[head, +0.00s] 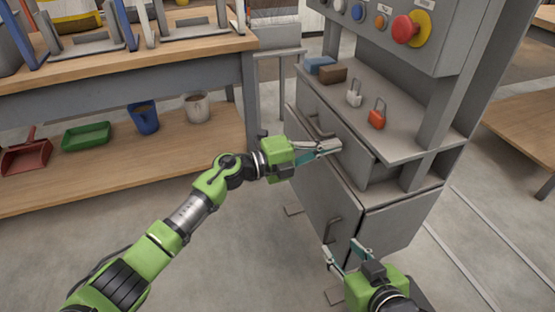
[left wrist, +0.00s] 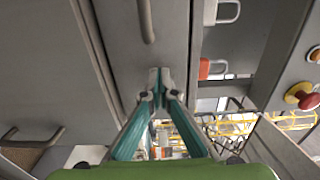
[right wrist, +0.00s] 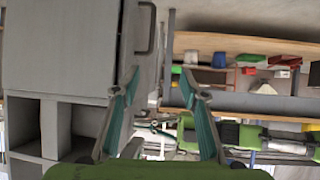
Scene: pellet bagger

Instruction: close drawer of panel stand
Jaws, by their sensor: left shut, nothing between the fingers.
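The grey panel stand (head: 400,195) fills the right of the head view. Its drawer (head: 353,156) sits under the shelf, with a bar handle (head: 318,125) on its front. The drawer front looks close to the stand; I cannot tell whether a small gap remains. My left gripper (head: 338,147) is shut and empty, its tips at the drawer front beside the handle. In the left wrist view its tips (left wrist: 159,78) meet over the grey front, below the handle (left wrist: 147,20). My right gripper (head: 345,252) is open and empty, low in front of the stand's lower door (head: 325,200).
The shelf holds a white padlock (head: 354,97), a red padlock (head: 376,117) and brown and blue blocks. A red emergency button (head: 405,29) is above. A wooden workbench (head: 130,155) stands left, with mugs and trays. Floor between is clear.

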